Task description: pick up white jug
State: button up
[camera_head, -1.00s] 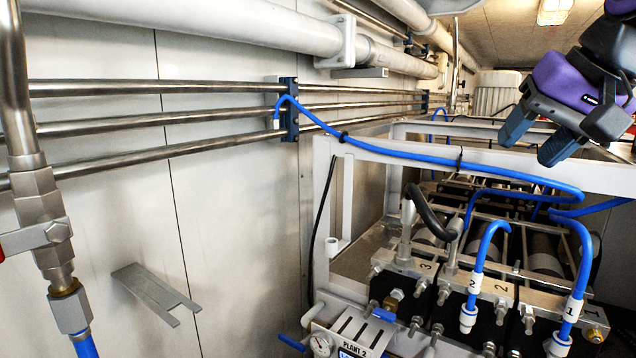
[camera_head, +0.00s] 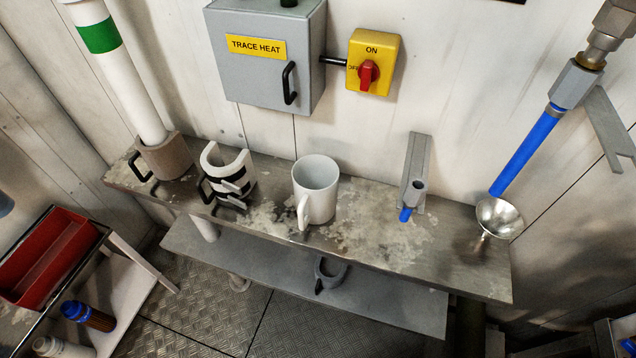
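The white jug (camera_head: 318,191) stands upright on a stained metal shelf (camera_head: 370,240), near the middle of the view. Its open top faces up and its white handle points toward me, slightly left. Nothing touches it. My gripper is not in view now.
Left of the jug are a white clamp-like holder with black handles (camera_head: 229,169) and a grey-brown cup (camera_head: 163,156) around a white pipe. To the right are a grey bracket (camera_head: 414,172) and a metal funnel (camera_head: 499,217). A lower shelf (camera_head: 390,297) sits beneath. A red tray (camera_head: 45,255) is at left.

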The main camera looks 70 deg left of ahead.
aim_at(315, 178)
jog(key=k+j+u, duration=0.1)
jog(key=j+u, duration=0.5)
jog(key=l+u, duration=0.15)
jog(key=u, duration=0.3)
jog(key=l+u, duration=0.2)
jog(key=u, duration=0.2)
jog(key=l+u, duration=0.15)
jog(key=u, duration=0.3)
jog(key=k+l+u, duration=0.1)
jog(key=u, duration=0.3)
jog(key=j+u, duration=0.25)
jog(key=j, duration=0.25)
jog(key=j+u, duration=0.3)
jog(key=j, duration=0.25)
